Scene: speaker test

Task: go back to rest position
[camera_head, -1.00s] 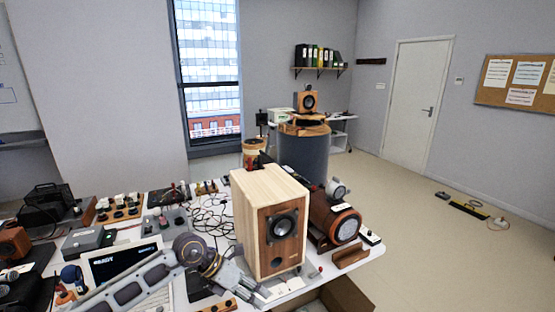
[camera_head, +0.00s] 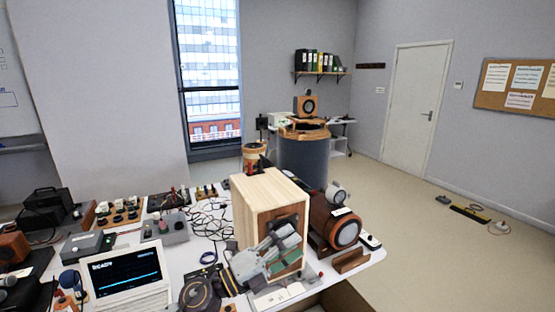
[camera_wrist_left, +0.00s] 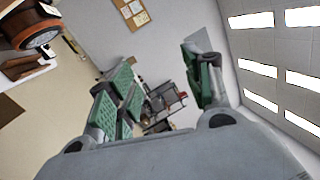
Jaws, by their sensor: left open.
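My left gripper (camera_head: 290,246) is raised in front of the wooden speaker box (camera_head: 270,189) on the table and hides most of its front and driver. The gap between gripper and box is hard to judge. In the left wrist view the two fingers with green pads stand wide apart around an empty gap (camera_wrist_left: 165,82), so the gripper is open and holds nothing. My right gripper is not in view.
The white table (camera_head: 215,255) is crowded. A laptop (camera_head: 127,273) stands at the front left, beside a grey box (camera_head: 164,226) and loose cables. A round brown speaker (camera_head: 335,227) stands right of the wooden box. The floor at the right is mostly free.

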